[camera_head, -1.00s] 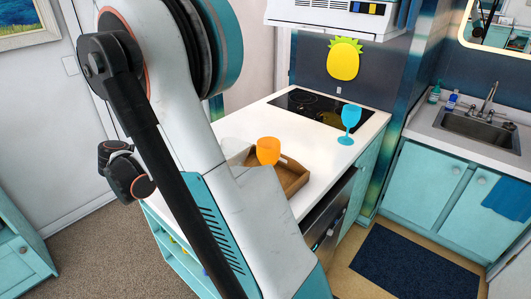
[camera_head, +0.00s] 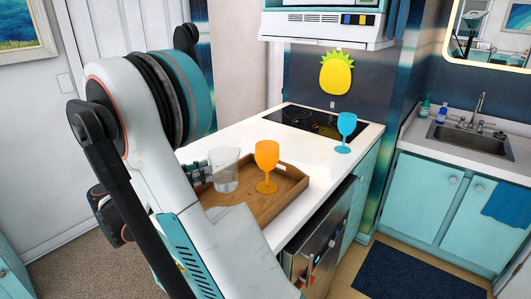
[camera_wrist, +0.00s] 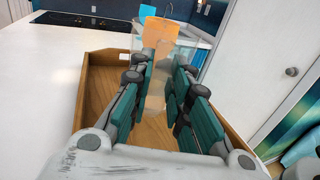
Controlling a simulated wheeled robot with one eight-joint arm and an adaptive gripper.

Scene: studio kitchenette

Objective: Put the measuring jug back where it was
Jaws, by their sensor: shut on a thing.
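The measuring jug (camera_head: 225,171) is a clear, see-through jug, upright at the left part of the wooden tray (camera_head: 283,205). I cannot tell whether its base touches the tray floor. My gripper (camera_head: 204,172) reaches it from the left and is shut on it; my arm hides part of the tray's left side. In the wrist view, the teal-padded fingers of my gripper (camera_wrist: 162,85) stand on both sides of the jug (camera_wrist: 178,58), whose clear wall is hard to make out, above the tray (camera_wrist: 92,92).
An orange goblet (camera_head: 266,160) stands in the tray close to the right of the jug. A blue goblet (camera_head: 345,130) stands on the white counter (camera_head: 315,158) near the black hob (camera_head: 310,120). The counter between tray and hob is clear. A sink (camera_head: 470,140) is at right.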

